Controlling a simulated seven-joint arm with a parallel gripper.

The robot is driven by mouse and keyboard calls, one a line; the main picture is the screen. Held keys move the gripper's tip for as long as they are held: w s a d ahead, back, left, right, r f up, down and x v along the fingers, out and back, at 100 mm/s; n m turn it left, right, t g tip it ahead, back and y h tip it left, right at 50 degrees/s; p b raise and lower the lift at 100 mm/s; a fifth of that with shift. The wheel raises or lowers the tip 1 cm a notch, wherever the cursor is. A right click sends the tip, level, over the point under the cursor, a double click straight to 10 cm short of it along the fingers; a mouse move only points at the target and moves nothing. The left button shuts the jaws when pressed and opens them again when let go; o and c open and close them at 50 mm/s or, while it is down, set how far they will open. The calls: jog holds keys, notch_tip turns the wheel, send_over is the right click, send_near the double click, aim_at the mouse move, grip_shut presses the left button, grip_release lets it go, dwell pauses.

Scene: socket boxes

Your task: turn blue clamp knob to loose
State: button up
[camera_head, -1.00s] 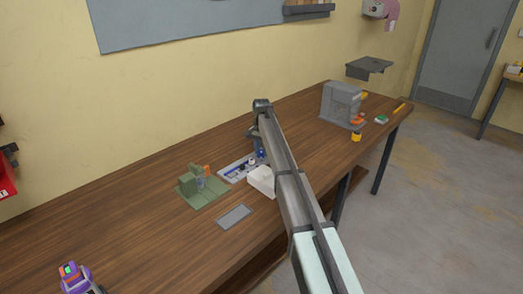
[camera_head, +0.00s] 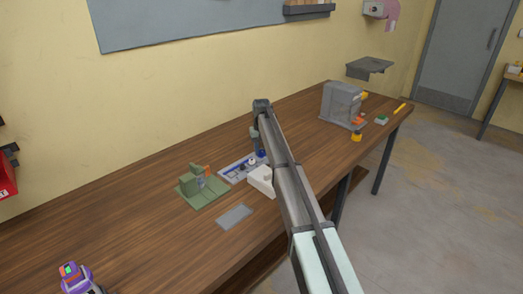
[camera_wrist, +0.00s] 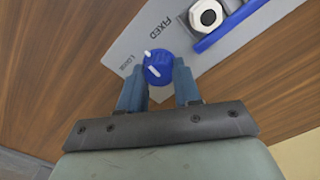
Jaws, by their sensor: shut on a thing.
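The blue clamp knob (camera_wrist: 158,68) is round with a white line on its top, and sits on a light grey plate (camera_wrist: 128,44). The plate carries the printed words FIXED and LOOSE, with LOOSE just left of the knob. A short white mark shows at the knob's upper left edge. My gripper (camera_wrist: 158,78) has one blue-grey finger on each side of the knob and is shut on it. In the head view the plate (camera_head: 230,175) lies on the table beside my gripper (camera_head: 259,148), and my arm hides part of the area.
A hex nut (camera_wrist: 206,14) and a blue bar (camera_wrist: 235,25) are on the same plate. A green fixture (camera_head: 200,190) stands left of it on the wooden table (camera_head: 130,225). A grey flat plate (camera_head: 233,216) lies in front. A grey box (camera_head: 340,103) stands to the right.

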aim_at(261, 151)
jog(key=n, duration=0.5)
jog(key=shift+n, duration=0.3)
jog(key=shift+s+a+n, duration=0.1)
jog(key=shift+n, duration=2)
jog(key=o, duration=1.1)
jog(key=shift+c, duration=0.2)
jog(key=shift+r, duration=0.1)
notch_tip(261, 151, up, 14)
jog(key=shift+f, duration=0.2)
